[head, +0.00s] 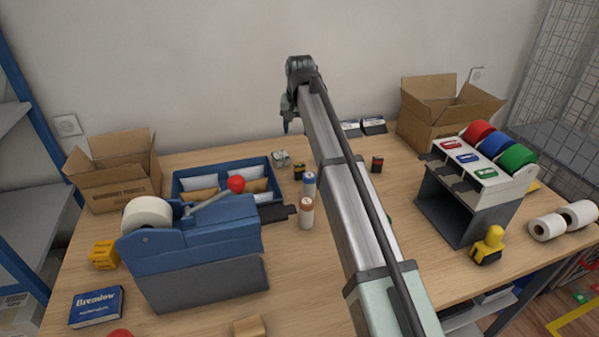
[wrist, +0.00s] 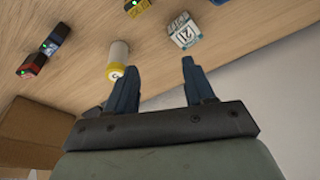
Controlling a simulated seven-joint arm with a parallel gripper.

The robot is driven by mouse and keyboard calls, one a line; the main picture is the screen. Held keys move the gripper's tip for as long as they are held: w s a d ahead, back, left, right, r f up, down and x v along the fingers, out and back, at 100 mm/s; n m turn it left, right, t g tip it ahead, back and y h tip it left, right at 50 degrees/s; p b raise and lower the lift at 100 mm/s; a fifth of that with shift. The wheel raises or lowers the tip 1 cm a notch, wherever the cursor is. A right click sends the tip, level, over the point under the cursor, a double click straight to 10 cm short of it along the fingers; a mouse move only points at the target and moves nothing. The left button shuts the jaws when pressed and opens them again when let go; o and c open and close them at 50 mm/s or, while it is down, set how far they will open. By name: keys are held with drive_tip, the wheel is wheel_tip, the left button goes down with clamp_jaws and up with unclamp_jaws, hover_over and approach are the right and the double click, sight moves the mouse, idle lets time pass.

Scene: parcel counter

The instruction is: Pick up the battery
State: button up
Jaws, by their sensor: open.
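No thing is plainly marked as a battery. The likeliest is a white cylinder with a yellow end (wrist: 118,60) on the wood counter in the wrist view; I cannot tell whether it stands or lies. It is not clear in the head view, where my arm covers that area. My gripper (wrist: 158,70) is open and empty, with the cylinder just beyond its left finger and apart from it. In the head view my gripper (head: 289,120) hangs near the back wall, above the counter's far edge.
A cube marked 21 (wrist: 183,30) is beyond the right finger. Small dark blocks, red (wrist: 31,65), blue (wrist: 57,38) and yellow (wrist: 136,6), lie around. A cardboard box (head: 430,125) stands right.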

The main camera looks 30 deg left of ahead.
sight(299, 164)
drive_tip(key=f+m, duration=0.2)
drive_tip(key=m, duration=0.2)
drive_tip(key=s+d+f+m+g+h, duration=0.1)
drive_tip(key=f+m, duration=0.2)
drive_tip(key=m, duration=0.2)
drive_tip(key=s+d+f+m+g+h, duration=0.1)
drive_tip(key=f+m, duration=0.2)
drive_tip(key=m, duration=0.1)
drive_tip(key=shift+s+f, duration=0.1)
drive_tip(key=shift+f, duration=0.05)
drive_tip(key=shift+m, duration=0.3)
drive_tip(key=shift+s+d+f, duration=0.1)
drive_tip(key=shift+d+f, duration=0.05)
drive_tip(key=shift+f, duration=2.55)
clamp_jaws()
